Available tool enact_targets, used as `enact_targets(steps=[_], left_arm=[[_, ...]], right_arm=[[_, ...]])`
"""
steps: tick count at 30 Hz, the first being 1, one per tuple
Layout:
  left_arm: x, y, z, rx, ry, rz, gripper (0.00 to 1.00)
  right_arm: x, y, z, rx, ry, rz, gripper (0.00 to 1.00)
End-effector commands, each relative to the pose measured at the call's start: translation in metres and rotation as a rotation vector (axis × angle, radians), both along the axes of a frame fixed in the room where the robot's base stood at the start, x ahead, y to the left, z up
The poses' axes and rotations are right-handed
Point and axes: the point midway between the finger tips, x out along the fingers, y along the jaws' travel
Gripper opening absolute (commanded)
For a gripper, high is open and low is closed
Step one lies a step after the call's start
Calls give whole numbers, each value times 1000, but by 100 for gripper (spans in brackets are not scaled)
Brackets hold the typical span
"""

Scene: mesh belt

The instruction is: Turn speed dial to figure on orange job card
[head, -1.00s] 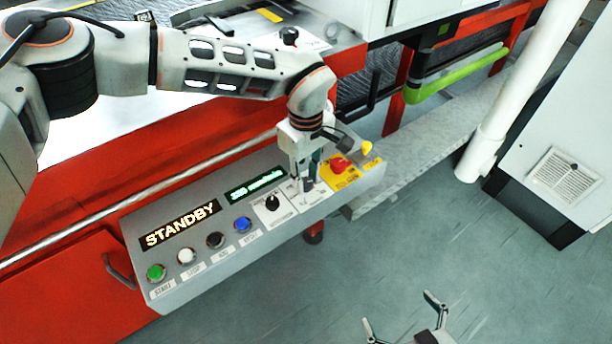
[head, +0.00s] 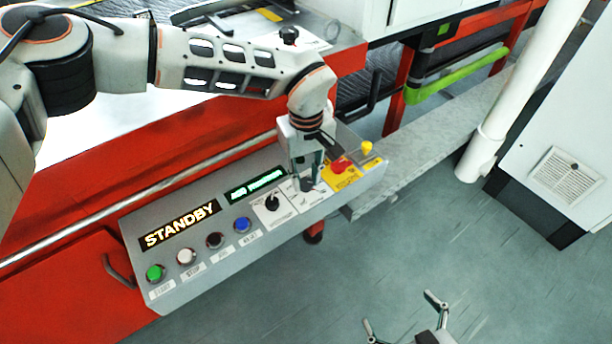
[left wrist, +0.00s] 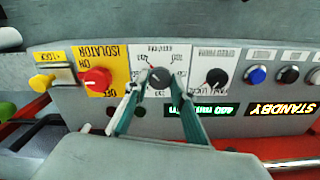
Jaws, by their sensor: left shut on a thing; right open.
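The speed dial (left wrist: 160,78) is a dark grey knob on a white scale plate of the sloped control panel. My left gripper (left wrist: 157,90) is shut on it, a finger on either side. In the head view the left gripper (head: 306,178) points down at the plate and largely hides the dial. The green readout (head: 256,186) is lit; in the left wrist view it appears upside down and seems to read 400 mm/min. I cannot identify an orange job card; a small yellow-orange patch (head: 269,14) shows at the top. My right gripper (head: 400,312) is open and empty over the floor.
Beside the dial are a black selector knob (head: 272,202) and a red isolator knob (head: 340,166) on a yellow plate. The floor at the lower right is open.

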Motion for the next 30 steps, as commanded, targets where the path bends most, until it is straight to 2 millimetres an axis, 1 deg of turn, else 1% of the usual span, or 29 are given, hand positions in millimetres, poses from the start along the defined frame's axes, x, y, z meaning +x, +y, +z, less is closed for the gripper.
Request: enact_targets(steps=[3, 4, 6, 16, 19, 23, 30], left_arm=[[-1, 0, -2, 2, 3, -2, 3], [-1, 0, -2, 2, 4, -2, 27], [-1, 0, -2, 2, 4, -1, 41], [0, 0, 0, 1, 1, 0, 41], [0, 0, 6, 0, 0, 1, 41], [1, 0, 25, -1, -3, 1, 41], [0, 0, 74, -1, -2, 1, 41]], right_arm=[[-1, 0, -1, 0, 2, -1, 100], [-1, 0, -1, 0, 2, -1, 100], [-1, 0, -1, 1, 2, -1, 100], [1, 1, -1, 5, 1, -7, 100], [1, 0, -1, 4, 1, -7, 100], [1, 0, 0, 2, 0, -5, 100], [1, 0, 0, 2, 0, -4, 100]])
